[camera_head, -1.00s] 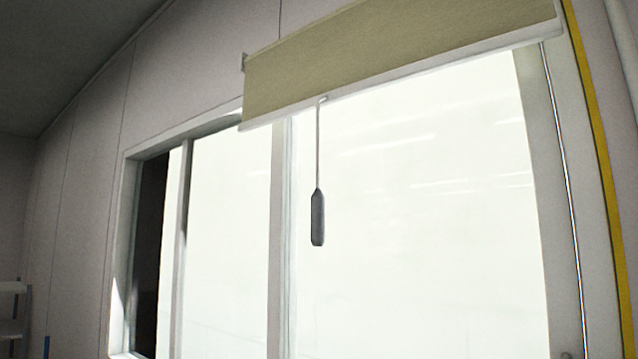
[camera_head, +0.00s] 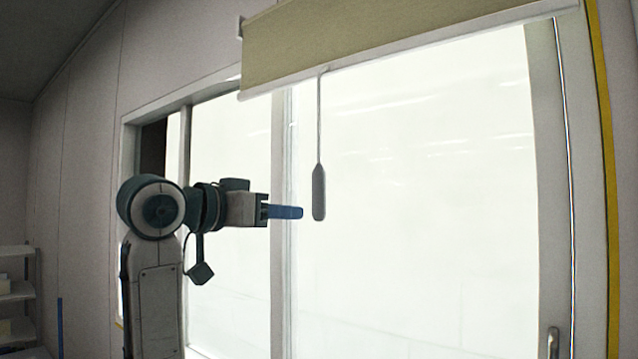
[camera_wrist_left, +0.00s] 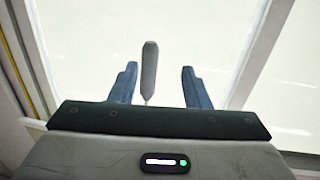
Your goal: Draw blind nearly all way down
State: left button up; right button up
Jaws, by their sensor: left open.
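The olive blind (camera_head: 390,32) is rolled mostly up at the top of the window, with a pale bottom bar. A thin cord hangs from the bar and ends in a grey pull handle (camera_head: 319,193). My left gripper (camera_head: 300,212) is level with the handle's lower part, just left of it in the head view. In the left wrist view, its blue fingers (camera_wrist_left: 160,84) are open and apart, and the handle (camera_wrist_left: 149,66) shows between and beyond them, nearer the left finger. Nothing is held. My right gripper is not in view.
The bright window (camera_head: 430,200) lies behind the handle, with a white upright frame bar (camera_head: 279,240) to its left. A metal window handle (camera_head: 553,342) is at lower right. White shelves (camera_head: 16,290) stand at far left. The space around the pull handle looks free.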

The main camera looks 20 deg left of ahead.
pick_arm(q)
jog(key=h, duration=0.1)
send_near(314, 179)
jog(key=f, duration=0.1)
jog(key=shift+m, duration=0.3)
jog(key=p+x, duration=0.2)
jog(key=x, duration=0.1)
jog(key=p+x, duration=0.2)
jog(key=x, duration=0.1)
jog(key=r+p+x, duration=0.1)
jog(key=p+x, duration=0.1)
jog(key=x, duration=0.2)
jog(key=shift+w+d+f, duration=0.15)
jog(key=shift+w+d, duration=0.1)
jog(key=shift+w, duration=0.3)
grip_shut()
